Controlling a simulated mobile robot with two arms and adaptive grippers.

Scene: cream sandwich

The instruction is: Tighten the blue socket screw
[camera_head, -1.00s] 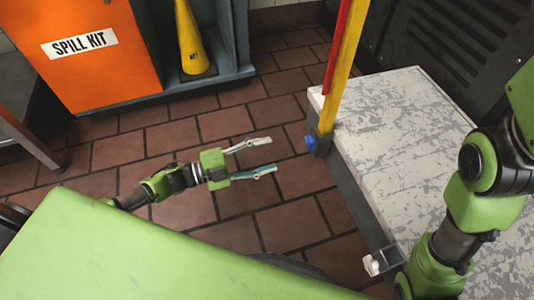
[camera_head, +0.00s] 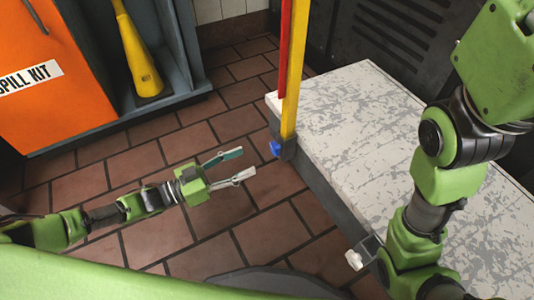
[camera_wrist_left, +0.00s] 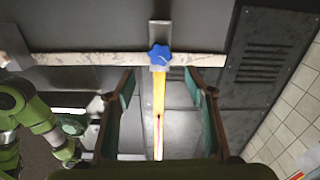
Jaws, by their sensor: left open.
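The blue socket screw (camera_head: 276,149) is a small blue star-shaped knob on the dark bracket at the foot of the yellow post, at the white table's corner. In the left wrist view the blue screw (camera_wrist_left: 160,56) shows face on, between and beyond the fingers. My left gripper (camera_head: 240,165) is open and empty, to the left of the screw and apart from it. Its fingers point towards the table side. In the left wrist view the gripper (camera_wrist_left: 160,78) has a finger on each side of the screw's line.
The white scuffed table (camera_head: 350,120) fills the middle right. The yellow post (camera_head: 294,75) rises from its corner. An orange spill kit cabinet (camera_head: 65,90) stands at the left. Tiled floor lies open between.

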